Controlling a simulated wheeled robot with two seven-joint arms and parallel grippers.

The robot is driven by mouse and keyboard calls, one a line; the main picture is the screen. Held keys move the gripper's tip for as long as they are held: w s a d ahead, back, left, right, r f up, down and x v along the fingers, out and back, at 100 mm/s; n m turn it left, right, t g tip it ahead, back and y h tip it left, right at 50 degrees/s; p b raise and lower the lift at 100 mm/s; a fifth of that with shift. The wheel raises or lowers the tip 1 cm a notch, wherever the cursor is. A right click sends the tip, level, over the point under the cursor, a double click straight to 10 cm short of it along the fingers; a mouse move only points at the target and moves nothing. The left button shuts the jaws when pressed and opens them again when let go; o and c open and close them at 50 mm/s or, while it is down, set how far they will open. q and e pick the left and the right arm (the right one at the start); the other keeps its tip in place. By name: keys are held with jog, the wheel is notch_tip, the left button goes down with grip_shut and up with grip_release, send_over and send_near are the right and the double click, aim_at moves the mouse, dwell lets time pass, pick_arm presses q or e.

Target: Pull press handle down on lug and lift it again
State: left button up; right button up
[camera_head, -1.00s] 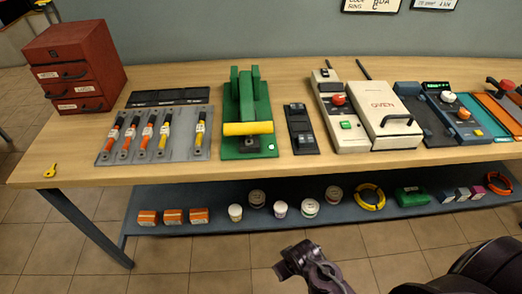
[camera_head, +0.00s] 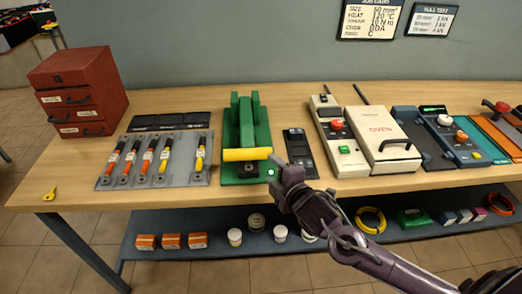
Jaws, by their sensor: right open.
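The green press (camera_head: 240,122) stands on the bench, left of the middle of the head view. Its yellow handle bar (camera_head: 247,154) lies across the front, low over the green base. A small dark block sits on the base below the bar; I cannot tell whether a lug is in it. My right gripper (camera_head: 279,174) is just right of and in front of the press base, near the bench's front edge. My left gripper is not in view.
A grey tray (camera_head: 119,177) with several orange and yellow cables lies left of the press. A black small panel (camera_head: 299,149) and a white oven (camera_head: 381,138) stand to the right. A red drawer cabinet (camera_head: 66,88) is at the far left. The lower shelf holds tins and boxes.

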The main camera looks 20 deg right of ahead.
aim_at(261, 151)
jog(key=shift+n+t+y, duration=0.3)
jog(key=shift+n+t, duration=0.1)
jog(key=shift+n, duration=0.5)
jog(key=x, duration=0.3)
jog(key=r+p+x, duration=0.1)
jog(key=x, duration=0.4)
jog(key=shift+w+d+r, duration=0.2)
jog(key=shift+w+d, duration=0.1)
jog(key=shift+w, duration=0.25)
grip_shut()
